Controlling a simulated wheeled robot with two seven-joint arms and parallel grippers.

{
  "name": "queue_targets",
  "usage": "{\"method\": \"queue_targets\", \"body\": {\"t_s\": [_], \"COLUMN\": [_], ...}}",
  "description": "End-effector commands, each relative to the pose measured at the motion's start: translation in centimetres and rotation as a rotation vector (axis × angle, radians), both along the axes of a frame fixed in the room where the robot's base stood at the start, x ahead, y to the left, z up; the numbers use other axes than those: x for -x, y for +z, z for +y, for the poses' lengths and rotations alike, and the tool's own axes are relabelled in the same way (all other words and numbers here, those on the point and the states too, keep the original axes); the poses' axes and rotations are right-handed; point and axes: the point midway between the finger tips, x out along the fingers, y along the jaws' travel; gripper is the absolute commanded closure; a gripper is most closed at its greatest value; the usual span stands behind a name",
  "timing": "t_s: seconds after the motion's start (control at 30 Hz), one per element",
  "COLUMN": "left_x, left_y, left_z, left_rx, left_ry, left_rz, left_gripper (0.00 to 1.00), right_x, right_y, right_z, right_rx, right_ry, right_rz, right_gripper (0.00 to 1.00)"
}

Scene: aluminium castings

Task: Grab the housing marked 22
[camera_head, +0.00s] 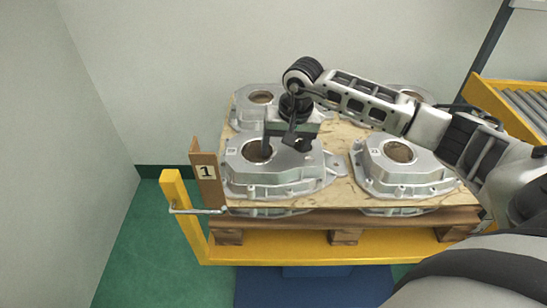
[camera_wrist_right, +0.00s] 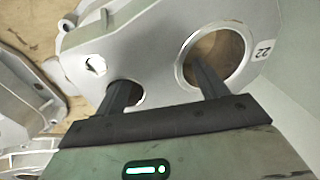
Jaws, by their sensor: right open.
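The housing marked 22 (camera_wrist_right: 150,45) is a grey aluminium casting; its number (camera_wrist_right: 262,50) reads beside a large round bore in the right wrist view. In the head view it appears to be the front-left housing (camera_head: 275,180), where its mark is too small to read. My right gripper (camera_head: 282,148) is over its top, pointing down, open. In the right wrist view the right gripper (camera_wrist_right: 165,88) has one finger at the large bore and the other at a smaller hole, with the metal between them. I cannot tell how deep the fingers reach. My left gripper is not in view.
Other housings stand at front right (camera_head: 400,170), back left (camera_head: 255,100) and back right, partly behind my right arm. A wooden board (camera_head: 340,190) carries them, with more castings below. A yellow frame (camera_head: 320,248), a post marked 1 (camera_head: 206,172) and a roller conveyor (camera_head: 520,105) are nearby.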

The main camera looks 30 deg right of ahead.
Motion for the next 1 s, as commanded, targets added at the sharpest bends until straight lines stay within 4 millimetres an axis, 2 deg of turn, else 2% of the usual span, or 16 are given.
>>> {"method": "queue_targets", "body": {"t_s": [0.17, 0.27, 0.43, 0.47, 0.83, 1.0], "left_x": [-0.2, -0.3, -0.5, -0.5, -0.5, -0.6], "left_y": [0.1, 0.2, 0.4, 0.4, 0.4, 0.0], "left_z": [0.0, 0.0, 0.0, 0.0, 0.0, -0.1], "left_rx": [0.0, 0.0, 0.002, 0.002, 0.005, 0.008], "left_ry": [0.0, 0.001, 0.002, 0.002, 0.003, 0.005], "left_rz": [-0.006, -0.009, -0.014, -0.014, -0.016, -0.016], "left_gripper": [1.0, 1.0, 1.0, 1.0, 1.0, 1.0], "right_x": [0.0, 0.0, 0.0, 0.0, -0.3, -0.3], "right_y": [-0.1, 0.0, 0.0, 0.0, 0.6, 2.1], "right_z": [0.0, 0.0, 0.0, 0.0, 0.0, 0.0], "right_rx": [0.0, 0.0, 0.0, 0.0, -0.004, -0.003], "right_ry": [0.0, 0.0, 0.0, 0.0, 0.001, 0.001], "right_rz": [0.0, 0.0, 0.0, 0.0, -0.012, -0.015], "right_gripper": [0.28, 0.5, 0.98, 1.0, 1.0, 1.0]}}
